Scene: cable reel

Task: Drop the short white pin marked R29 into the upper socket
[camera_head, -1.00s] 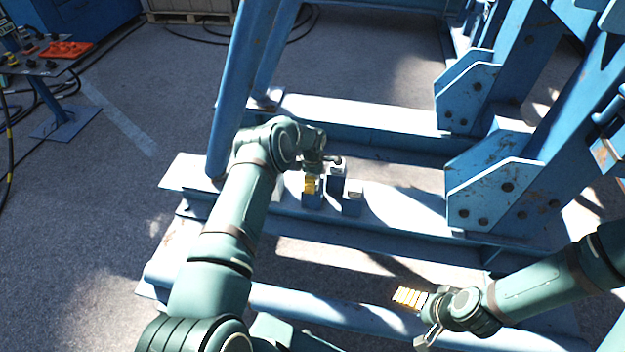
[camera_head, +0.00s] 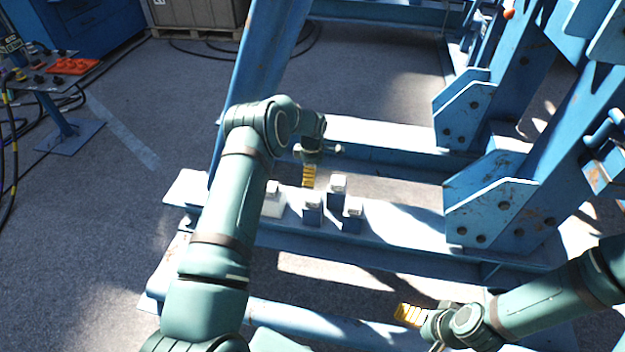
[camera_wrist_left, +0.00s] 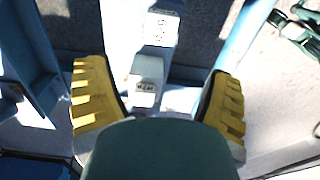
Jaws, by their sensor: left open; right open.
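In the head view, several small blocks with white tops stand on the blue beam: a white one (camera_head: 272,204), partly beside my left arm, a front blue one (camera_head: 313,211), a back blue one (camera_head: 337,195) and a right blue one (camera_head: 353,219). My left gripper (camera_head: 308,177), with yellow fingers, is open above and behind the front block. In the left wrist view, a marked white top (camera_wrist_left: 146,82) shows between the spread fingers, and a taller marked piece (camera_wrist_left: 160,24) lies beyond. I cannot read R29 for certain or tell which is the upper socket. My right gripper (camera_head: 409,314) is open and empty.
The blue steel frame's uprights and gusset plates (camera_head: 490,210) rise to the right of the blocks. A slanted blue post (camera_head: 255,75) stands at the left. A small table with an orange tray (camera_head: 75,66) is far left. Bare floor lies left of the beam.

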